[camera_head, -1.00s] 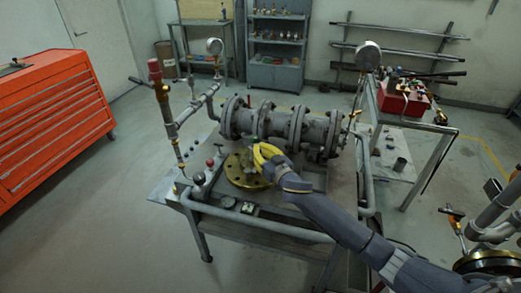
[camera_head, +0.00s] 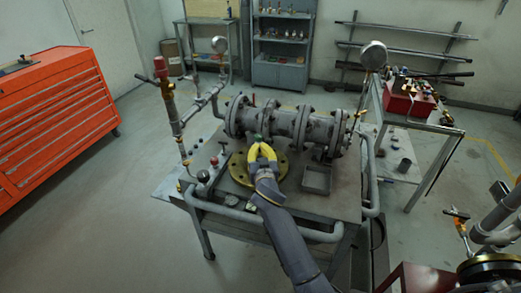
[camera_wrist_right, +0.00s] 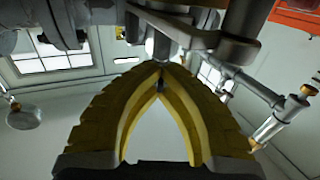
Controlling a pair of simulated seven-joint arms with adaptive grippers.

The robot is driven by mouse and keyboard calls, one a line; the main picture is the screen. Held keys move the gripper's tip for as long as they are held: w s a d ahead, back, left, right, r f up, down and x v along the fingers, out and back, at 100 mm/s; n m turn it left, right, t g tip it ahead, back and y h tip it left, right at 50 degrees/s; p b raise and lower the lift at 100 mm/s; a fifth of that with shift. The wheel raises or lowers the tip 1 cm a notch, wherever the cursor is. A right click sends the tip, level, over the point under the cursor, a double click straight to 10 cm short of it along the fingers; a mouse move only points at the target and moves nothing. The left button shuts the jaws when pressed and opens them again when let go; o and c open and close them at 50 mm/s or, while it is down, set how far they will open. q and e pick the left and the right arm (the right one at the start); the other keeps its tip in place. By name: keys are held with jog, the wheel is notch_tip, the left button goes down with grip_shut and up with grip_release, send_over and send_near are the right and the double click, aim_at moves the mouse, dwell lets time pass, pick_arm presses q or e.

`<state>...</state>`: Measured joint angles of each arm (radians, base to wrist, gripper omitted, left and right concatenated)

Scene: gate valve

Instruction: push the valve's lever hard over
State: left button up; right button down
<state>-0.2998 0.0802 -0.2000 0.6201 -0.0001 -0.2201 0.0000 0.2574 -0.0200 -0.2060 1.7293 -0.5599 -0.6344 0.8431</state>
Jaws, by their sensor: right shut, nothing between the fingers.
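My right gripper (camera_head: 259,148) has yellow fingers and is over the brass flange (camera_head: 238,174) on the bench, near the grey flanged pipe valve (camera_head: 295,124). In the right wrist view its fingertips (camera_wrist_right: 160,70) meet with nothing between them. A grey lever-like bar (camera_wrist_right: 185,30) lies just beyond the tips there; I cannot tell whether they touch it. In the head view the gripper hides most of whatever is at the flange's centre. A small green spot (camera_head: 258,136) shows just past the tips. My left gripper is not in view.
A square grey tray (camera_head: 317,179) lies right of the flange. A red toolbox (camera_head: 408,102) sits on the right-hand table.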

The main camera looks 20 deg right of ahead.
jog(key=c, duration=2.1)
grip_release()
jog(key=shift+a+r, duration=0.1)
jog(key=shift+r, duration=0.1)
jog(key=shift+c, duration=0.2)
jog(key=o, duration=0.6)
jog(key=shift+f, duration=0.15)
jog(key=shift+c, duration=0.2)
jog(key=shift+s, duration=0.1)
jog(key=s+a, duration=0.2)
jog(key=s, duration=0.9)
jog(key=shift+s, duration=0.35)
